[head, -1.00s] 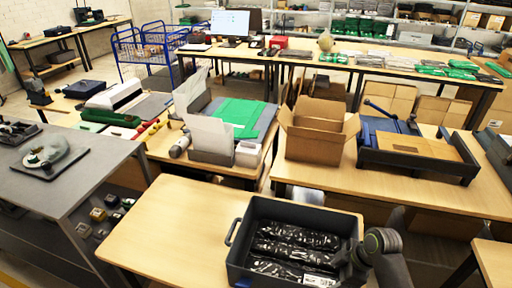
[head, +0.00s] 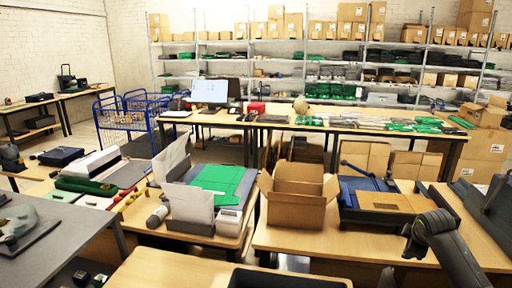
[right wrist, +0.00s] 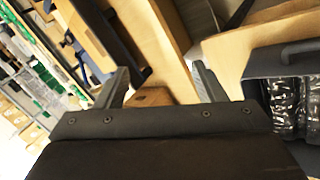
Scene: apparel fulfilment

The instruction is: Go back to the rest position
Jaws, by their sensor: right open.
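My right arm shows at the lower right of the head view, raised over the worktable. Its gripper (right wrist: 162,82) shows in the right wrist view, with its two fingers spread apart and nothing between them. A dark crate (head: 285,280) shows only as a rim at the bottom edge of the head view. In the right wrist view the crate (right wrist: 262,62) is at the right, with shiny black bagged items (right wrist: 290,105) inside, to the side of the gripper. My left gripper is in neither view.
An open cardboard box (head: 298,190) and a blue-and-black packing fixture (head: 375,215) stand on the wooden table ahead. A green folded garment (head: 218,178) lies left of the box. A grey table (head: 60,250) is at the left. Shelves line the back wall.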

